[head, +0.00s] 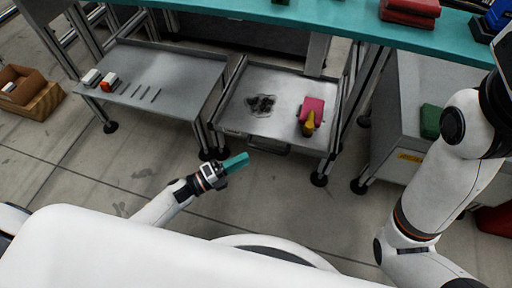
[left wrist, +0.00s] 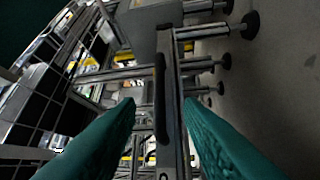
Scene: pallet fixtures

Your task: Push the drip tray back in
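The drip tray (head: 285,92) is a shallow grey metal tray with a dark wet stain, in the middle of the head view. It extends forward from under the teal-topped bench, with a handle (head: 262,144) on its front edge. A pink object (head: 312,106) and a yellow bottle (head: 308,124) are on its right part. My left gripper (head: 237,161), with teal fingers, is in front of the tray's front left, apart from it. In the left wrist view its fingers (left wrist: 158,108) are spread and empty, with the tray's front and dark handle (left wrist: 160,95) beyond. My right gripper is out of view.
A grey shelf (head: 165,75) with small boxes and rods stands left of the tray. A grey cabinet (head: 408,135) with a green box stands at the right. The teal bench top (head: 300,12) runs above. The floor before the tray is clear.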

